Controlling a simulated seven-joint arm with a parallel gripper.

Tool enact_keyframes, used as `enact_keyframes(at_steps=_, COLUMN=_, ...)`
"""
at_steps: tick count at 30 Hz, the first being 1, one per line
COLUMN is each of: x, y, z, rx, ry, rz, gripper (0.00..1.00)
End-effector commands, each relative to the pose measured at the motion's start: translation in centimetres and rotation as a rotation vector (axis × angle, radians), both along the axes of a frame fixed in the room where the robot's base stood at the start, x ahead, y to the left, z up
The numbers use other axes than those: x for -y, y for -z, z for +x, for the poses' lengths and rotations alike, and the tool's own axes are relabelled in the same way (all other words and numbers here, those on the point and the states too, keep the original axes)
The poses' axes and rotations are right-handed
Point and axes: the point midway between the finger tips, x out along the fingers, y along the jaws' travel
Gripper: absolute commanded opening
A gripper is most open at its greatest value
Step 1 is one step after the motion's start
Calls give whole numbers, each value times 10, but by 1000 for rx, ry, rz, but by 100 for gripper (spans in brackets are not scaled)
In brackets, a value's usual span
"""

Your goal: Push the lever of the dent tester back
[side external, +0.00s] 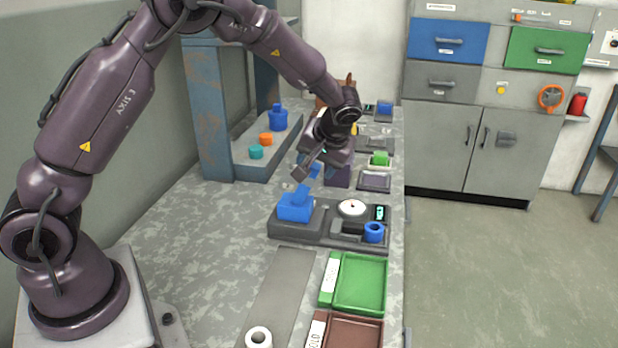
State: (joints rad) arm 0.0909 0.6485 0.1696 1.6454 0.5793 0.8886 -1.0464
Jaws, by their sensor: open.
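The dent tester (285,227) is a dark grey base on the bench. It carries a blue block (295,208), a round white dial (352,208), a small display (380,213) and a blue cup-shaped part (374,232). A blue lever (302,186) rises from the block and leans up to the right. My gripper (308,168) is open at the lever's upper end, with its fingers angled down-left. Blue shows beside the fingers. I cannot tell whether they touch the lever or stand around it.
A green tray (360,283) and a brown tray (350,335) lie in front of the tester, with a white ring (258,337) to their left. A blue-grey press frame (208,110) stands behind left. Several small fixtures line the bench behind my gripper.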

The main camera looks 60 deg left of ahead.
Motion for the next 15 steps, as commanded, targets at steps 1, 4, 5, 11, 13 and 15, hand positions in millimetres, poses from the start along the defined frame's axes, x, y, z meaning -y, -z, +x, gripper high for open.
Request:
enact_keyframes(at_steps=1, x=-7, y=11, z=-1, rx=-4, ry=-3, rz=0, gripper=55)
enact_keyframes(at_steps=4, x=-16, y=27, z=0, rx=-5, ry=-2, rz=0, gripper=55)
enact_keyframes(at_steps=5, x=-19, y=31, z=0, rx=-4, ry=-1, rz=0, gripper=55)
enact_keyframes(at_steps=11, x=-31, y=51, z=1, rx=-1, ry=0, rz=-1, gripper=55)
enact_keyframes(at_steps=13, x=-33, y=54, z=2, rx=1, ry=0, rz=-1, gripper=55)
enact_keyframes(at_steps=15, x=-33, y=55, z=2, rx=1, ry=2, rz=-1, gripper=55)
